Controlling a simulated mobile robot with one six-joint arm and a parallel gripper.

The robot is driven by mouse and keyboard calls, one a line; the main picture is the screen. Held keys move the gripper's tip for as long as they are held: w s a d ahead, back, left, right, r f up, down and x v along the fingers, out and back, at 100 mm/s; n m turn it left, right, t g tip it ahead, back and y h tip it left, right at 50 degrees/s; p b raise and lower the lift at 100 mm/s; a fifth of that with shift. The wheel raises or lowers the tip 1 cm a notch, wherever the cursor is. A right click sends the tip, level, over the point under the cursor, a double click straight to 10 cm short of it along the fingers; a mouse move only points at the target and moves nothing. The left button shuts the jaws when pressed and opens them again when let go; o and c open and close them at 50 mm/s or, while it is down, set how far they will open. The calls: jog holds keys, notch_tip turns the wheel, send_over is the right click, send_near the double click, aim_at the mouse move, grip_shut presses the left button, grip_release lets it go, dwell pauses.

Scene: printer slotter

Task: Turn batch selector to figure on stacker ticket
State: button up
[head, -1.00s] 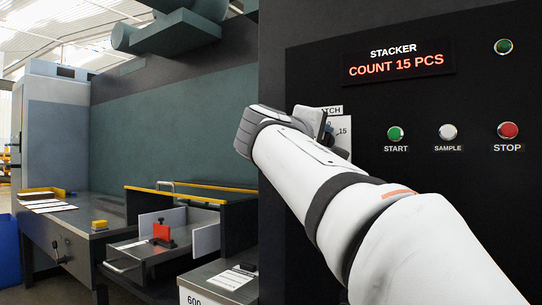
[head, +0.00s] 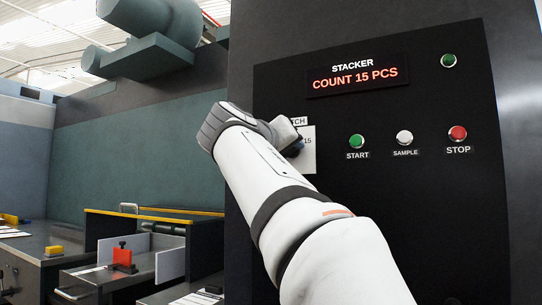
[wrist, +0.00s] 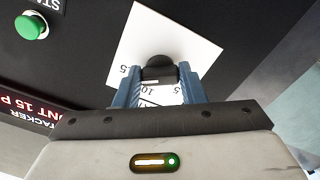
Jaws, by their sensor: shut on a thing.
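The batch selector is a black knob (wrist: 160,66) on a white dial plate (wrist: 141,38) on the dark panel. My gripper (wrist: 158,86) is shut on the knob, with one blue-grey finger on each side. Figures 15, 10 and 5 show partly on the plate in the wrist view; I cannot tell surely where the knob points. In the head view my gripper (head: 294,146) is at the plate (head: 309,158) and hides most of it; "15" shows at its right. The stacker display (head: 357,77) reads "COUNT 15 PCS" in red. I cannot make out a separate stacker ticket.
Right of the dial are the green START button (head: 356,142), white SAMPLE button (head: 404,138) and red STOP button (head: 458,133). A green lamp (head: 448,61) is above them. Lower left is a bench with a red clamp (head: 122,257) and a yellow block (head: 54,251).

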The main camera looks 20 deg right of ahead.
jog(key=shift+f, duration=0.1)
dwell(0.3)
jog(key=o, duration=1)
jog(key=v, duration=0.7)
jog(key=shift+s+a+p, duration=0.3)
jog(key=shift+w, duration=0.1)
